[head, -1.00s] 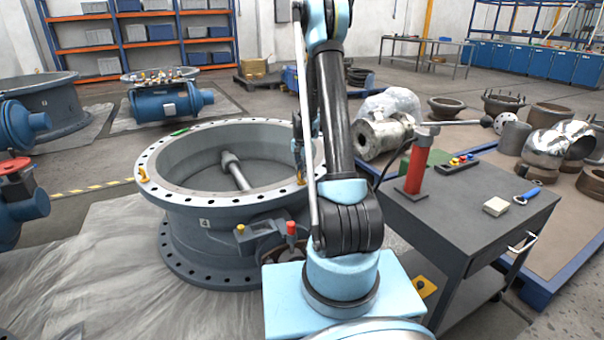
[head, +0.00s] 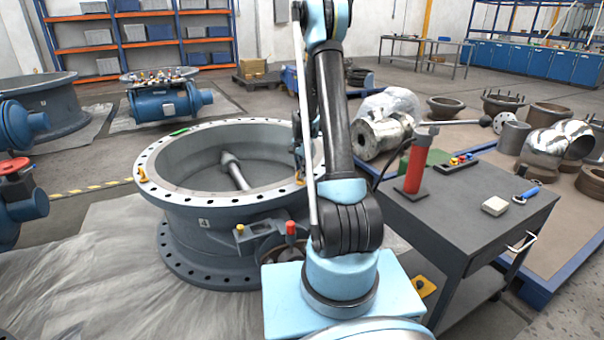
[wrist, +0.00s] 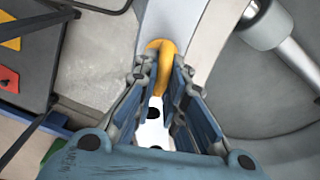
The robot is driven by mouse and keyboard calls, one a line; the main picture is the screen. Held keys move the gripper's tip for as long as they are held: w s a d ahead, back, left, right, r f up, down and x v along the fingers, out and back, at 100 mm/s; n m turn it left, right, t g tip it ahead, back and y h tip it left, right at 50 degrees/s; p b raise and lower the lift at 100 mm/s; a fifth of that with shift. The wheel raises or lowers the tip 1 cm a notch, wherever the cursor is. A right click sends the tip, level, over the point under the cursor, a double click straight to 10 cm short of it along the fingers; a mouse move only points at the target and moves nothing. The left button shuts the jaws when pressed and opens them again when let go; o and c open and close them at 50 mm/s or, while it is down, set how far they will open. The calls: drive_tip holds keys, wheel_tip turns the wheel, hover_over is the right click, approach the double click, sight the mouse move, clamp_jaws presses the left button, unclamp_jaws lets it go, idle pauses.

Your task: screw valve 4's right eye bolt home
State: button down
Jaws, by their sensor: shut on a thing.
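Valve 4 (head: 205,223) is a big grey ring body with a bolt-hole flange, marked "4", standing on a plastic sheet. Its right eye bolt (head: 300,179) is yellow and sits at the flange's right side. In the wrist view the eye bolt (wrist: 163,52) shows between my fingertips, its ring rising above the pale flange. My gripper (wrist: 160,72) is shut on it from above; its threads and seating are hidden. In the head view my gripper (head: 299,160) is small and partly covered by my arm. The left eye bolt (head: 143,175) stands on the flange's left side.
A dark trolley (head: 480,205) with a red cylindrical tool (head: 415,165) and a small box stands at the right. A red-capped fitting (head: 291,229) projects from the valve's front. A green item (head: 180,132) lies on the flange's far left. Other valves stand at the left.

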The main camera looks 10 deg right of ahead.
drive_tip(key=shift+w+a, duration=0.1)
drive_tip(key=c, duration=1.7)
unclamp_jaws()
drive_tip(key=shift+o, duration=0.2)
wheel_tip(320, 180, up, 12)
drive_tip(key=shift+f, duration=0.1)
